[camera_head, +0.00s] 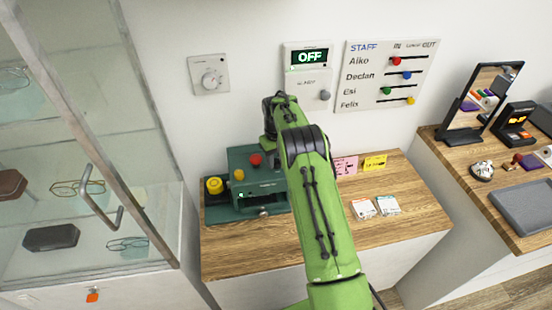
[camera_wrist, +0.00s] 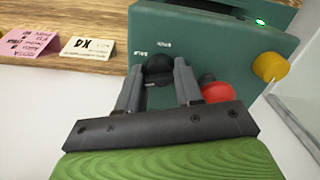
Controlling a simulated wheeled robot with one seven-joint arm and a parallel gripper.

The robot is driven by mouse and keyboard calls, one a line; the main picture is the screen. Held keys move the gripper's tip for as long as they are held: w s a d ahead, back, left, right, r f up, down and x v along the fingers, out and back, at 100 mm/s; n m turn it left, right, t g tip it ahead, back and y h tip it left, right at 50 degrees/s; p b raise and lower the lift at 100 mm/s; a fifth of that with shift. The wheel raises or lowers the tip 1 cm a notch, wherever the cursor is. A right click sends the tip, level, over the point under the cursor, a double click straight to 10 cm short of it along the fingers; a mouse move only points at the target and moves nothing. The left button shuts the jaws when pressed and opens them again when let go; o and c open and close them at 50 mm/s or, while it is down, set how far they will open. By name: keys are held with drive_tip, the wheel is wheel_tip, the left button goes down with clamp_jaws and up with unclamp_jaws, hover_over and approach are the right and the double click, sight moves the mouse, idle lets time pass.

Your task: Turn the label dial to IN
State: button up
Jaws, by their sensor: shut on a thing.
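The label dial (camera_wrist: 158,68) is a dark round knob on the face of a green machine (camera_wrist: 205,35). My gripper (camera_wrist: 157,80) is shut on the dial, with one finger on each side of it. Small white words stand by the dial in the wrist view, too small to read, so I cannot tell its setting. In the head view the green machine (camera_head: 262,204) stands on a wooden counter; my arm hides the dial and my gripper there.
A red knob (camera_wrist: 217,92) sits close beside my right finger, and a yellow knob (camera_wrist: 270,66) is farther right. A pink card (camera_head: 345,166) and a yellow card (camera_head: 375,162) stand on the counter (camera_head: 410,190). A glass cabinet (camera_head: 90,150) is at left.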

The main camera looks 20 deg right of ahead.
sight(276, 160)
drive_tip(key=n, duration=0.7)
drive_tip(key=shift+w+r, duration=0.1)
drive_tip(key=n, duration=0.4)
drive_tip(key=shift+n, duration=1.8)
drive_tip(key=o, duration=0.8)
drive_tip(key=shift+c, duration=0.2)
wheel_tip(276, 160, up, 16)
drive_tip(key=p, duration=0.4)
